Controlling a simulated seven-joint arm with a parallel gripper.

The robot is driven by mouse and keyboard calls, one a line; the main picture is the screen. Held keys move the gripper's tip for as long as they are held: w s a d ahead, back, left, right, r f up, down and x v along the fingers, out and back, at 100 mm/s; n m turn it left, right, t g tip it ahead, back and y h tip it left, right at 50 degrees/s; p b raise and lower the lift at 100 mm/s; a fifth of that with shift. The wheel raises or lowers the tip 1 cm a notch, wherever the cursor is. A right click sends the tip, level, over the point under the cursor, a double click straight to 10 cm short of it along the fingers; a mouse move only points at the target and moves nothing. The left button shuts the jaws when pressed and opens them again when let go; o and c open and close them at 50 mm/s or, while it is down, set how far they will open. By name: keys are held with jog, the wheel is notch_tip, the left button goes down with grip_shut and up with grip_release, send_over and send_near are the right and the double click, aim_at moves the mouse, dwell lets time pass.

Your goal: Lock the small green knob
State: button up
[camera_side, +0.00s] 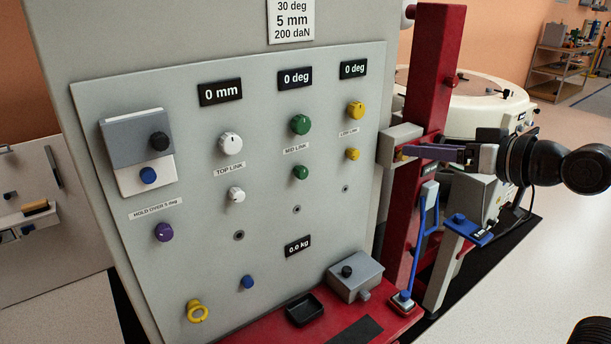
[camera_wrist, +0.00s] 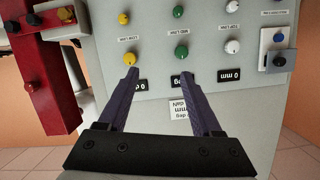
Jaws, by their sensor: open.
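The small green knob (camera_side: 300,172) sits on the upright grey panel, below the larger green knob (camera_side: 301,124) and its MID LINK label. In the wrist view, which is upside down, the small green knob (camera_wrist: 179,11) is near the top edge, with the larger green knob (camera_wrist: 181,51) below it. My gripper (camera_side: 418,151) is to the right of the panel in the side view, in front of the red column. In the wrist view my gripper (camera_wrist: 160,76) has its two purple fingers apart with nothing between them. It is clear of the small green knob.
White knobs (camera_side: 231,144) stand left of the green ones and yellow knobs (camera_side: 355,109) right. The red column (camera_side: 436,80) with a grey block (camera_side: 399,147) stands by the panel's right edge. A grey box (camera_side: 355,279) and black tray (camera_side: 304,309) are on the red base.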

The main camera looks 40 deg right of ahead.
jog(key=w+m+t+h, duration=0.1)
jog(key=w+t, duration=0.2)
jog(key=w, duration=0.4)
send_near(304, 174)
jog(key=w, duration=0.9)
jog(key=shift+w+d+f, duration=0.15)
jog(key=shift+w, duration=0.15)
grip_shut()
